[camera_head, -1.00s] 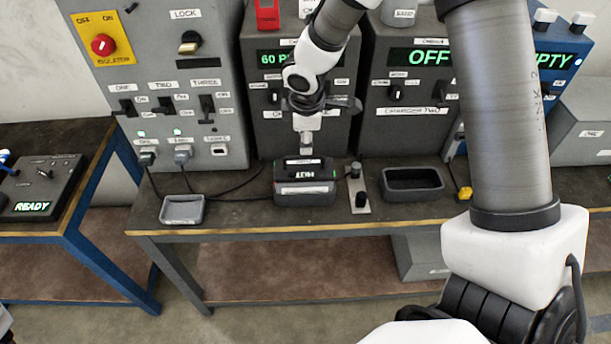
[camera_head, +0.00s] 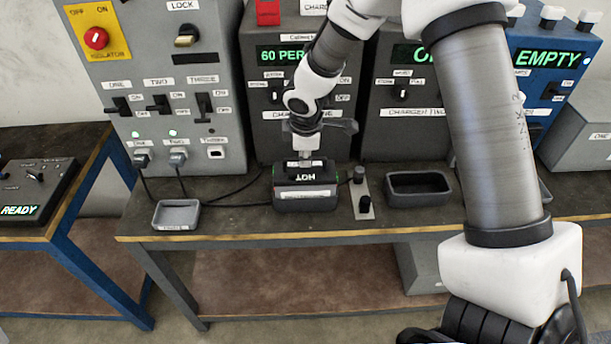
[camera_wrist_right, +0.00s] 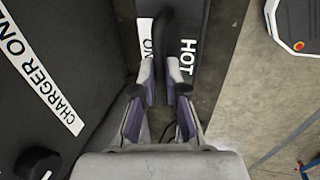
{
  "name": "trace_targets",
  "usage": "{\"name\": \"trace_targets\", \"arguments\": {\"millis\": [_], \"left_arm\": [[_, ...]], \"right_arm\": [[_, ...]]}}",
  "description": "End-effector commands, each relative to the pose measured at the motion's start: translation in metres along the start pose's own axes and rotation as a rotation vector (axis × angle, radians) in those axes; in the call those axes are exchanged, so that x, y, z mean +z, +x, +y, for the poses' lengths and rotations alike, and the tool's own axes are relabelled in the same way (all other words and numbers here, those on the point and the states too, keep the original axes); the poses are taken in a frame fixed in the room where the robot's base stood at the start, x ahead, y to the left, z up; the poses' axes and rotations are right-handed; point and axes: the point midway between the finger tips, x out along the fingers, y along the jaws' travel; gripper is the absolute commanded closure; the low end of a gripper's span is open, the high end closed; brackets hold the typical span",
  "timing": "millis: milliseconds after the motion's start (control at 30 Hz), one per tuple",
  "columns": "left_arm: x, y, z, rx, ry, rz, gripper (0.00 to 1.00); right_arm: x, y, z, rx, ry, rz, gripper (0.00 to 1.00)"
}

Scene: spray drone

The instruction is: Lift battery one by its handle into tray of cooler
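The battery (camera_head: 305,198), a dark block marked HOT, sits in the bay on the bench in front of charger one (camera_head: 285,110). Its dark handle (camera_wrist_right: 164,35) shows in the right wrist view. My right gripper (camera_head: 305,158) points down right above the battery. In the wrist view its two fingertips (camera_wrist_right: 162,80) are on either side of the handle; whether they press on it I cannot tell. A blue cabinet (camera_head: 555,60) reading EMPTY stands at the right and may be the cooler. Its tray is mostly hidden behind my right arm. My left gripper is out of view.
An empty dark tray (camera_head: 419,195) sits before charger two (camera_head: 405,125). A small post plate (camera_head: 362,200) stands close right of the battery. A small grey tray (camera_head: 176,215) and cables lie to the left. A grey box (camera_head: 582,135) is at far right.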

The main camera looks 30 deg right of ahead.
Motion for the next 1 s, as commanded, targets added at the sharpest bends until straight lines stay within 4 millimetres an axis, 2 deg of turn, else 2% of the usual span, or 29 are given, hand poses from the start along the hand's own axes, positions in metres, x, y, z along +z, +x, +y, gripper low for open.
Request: {"name": "trace_targets", "arguments": {"millis": [233, 1000], "left_arm": [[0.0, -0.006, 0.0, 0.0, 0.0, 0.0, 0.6], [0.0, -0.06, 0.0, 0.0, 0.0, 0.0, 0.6]], "right_arm": [[-0.001, -0.007, 0.003, 0.004, 0.0, 0.001, 1.0], [-0.001, -0.064, 0.017, 0.004, 0.0, 0.002, 1.0]]}}
